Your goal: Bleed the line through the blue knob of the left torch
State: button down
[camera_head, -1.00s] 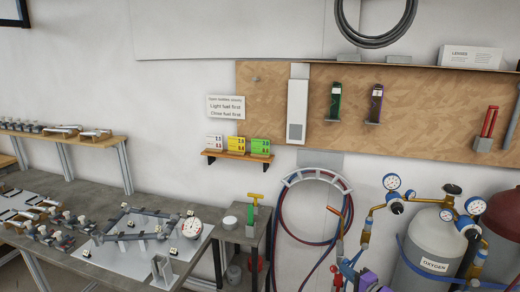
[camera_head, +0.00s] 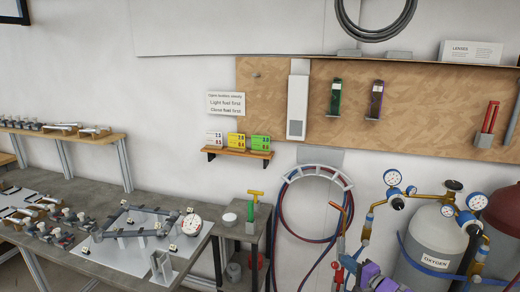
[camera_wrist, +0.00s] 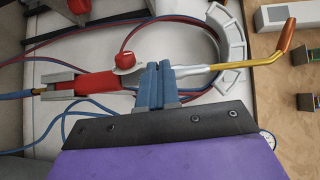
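The torch (camera_wrist: 95,82) hangs by the wall and fills the middle of the wrist view, with a red handle, silver tube, gold neck and copper tip. Its red knob (camera_wrist: 125,60) with a pale pointer stands clear of my fingers. My gripper (camera_wrist: 156,72), purple with a black plate and blue fingers, is at the torch body, just tipward of the red knob. The fingers are close together. I cannot make out a blue knob; the fingers cover that spot. My gripper (camera_head: 367,272) also shows in the head view.
Coiled red and blue hoses (camera_head: 283,215) hang behind the torch on a pale wall holder (camera_head: 318,170). The oxygen cylinder (camera_head: 432,240) and regulators (camera_head: 393,178) stand to the right. A small side table (camera_head: 240,232) and the workbench (camera_head: 80,190) are on the left.

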jog(key=shift+r, duration=0.25)
dwell(0.5)
jog(key=shift+p+v, duration=0.6)
jog(key=shift+v, duration=2.4)
jog(key=shift+s+a, duration=0.1)
jog(key=shift+a, duration=0.05)
jog(key=w+m+p, duration=0.1)
jog(key=m, duration=0.3)
jog(key=w+m+p, duration=0.1)
jog(key=w+m, duration=0.1)
jog(key=m, duration=0.2)
jog(key=w+m+p, duration=0.1)
jog(key=w+m, duration=0.1)
jog(key=m, duration=0.2)
jog(key=shift+a+t, duration=0.2)
jog(key=shift+t, duration=0.1)
jog(key=shift+a, duration=0.1)
jog(key=shift+w+f+b, duration=0.1)
jog(key=shift+w+b, duration=0.1)
jog(key=shift+b, duration=0.3)
